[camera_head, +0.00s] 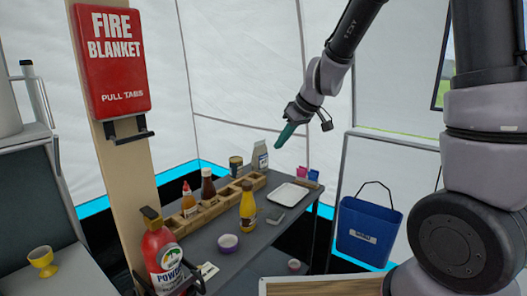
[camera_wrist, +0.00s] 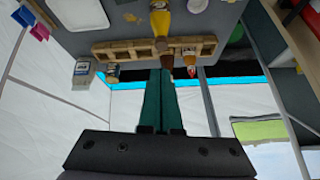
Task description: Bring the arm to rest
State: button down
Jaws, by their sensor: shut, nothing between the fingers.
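My gripper (camera_head: 286,135) is in the air above the back part of the grey table (camera_head: 267,231) in the head view. Its green fingers are shut with nothing between them. In the wrist view the two fingers (camera_wrist: 159,100) lie side by side and point towards the table's edge, where bottles and a wooden rack show beyond them. My arm reaches down to it from the top of the head view. It appears clear of the things on the table.
A red extinguisher (camera_head: 163,252) stands in front left. A blue bucket (camera_head: 368,229) hangs at right.

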jog(key=s+d+r+m+t, duration=0.1)
jog(key=s+d+r+m, duration=0.25)
jog(key=r, duration=0.25)
jog(key=s+d+r+m, duration=0.2)
jog(key=s+d+r, duration=0.3)
jog(key=r, duration=0.1)
jog(key=s+d+r+m+t+h, duration=0.1)
jog(key=s+d+r+m, duration=0.1)
jog(key=s+d+m, duration=0.1)
jog(key=s+d+r+m+t+h, duration=0.1)
jog(key=s+d+r+m+h, duration=0.1)
jog(key=s+d+m, duration=0.2)
jog(key=s+d, duration=0.2)
jog(key=s, duration=0.2)
jog(key=shift+r, duration=0.25)
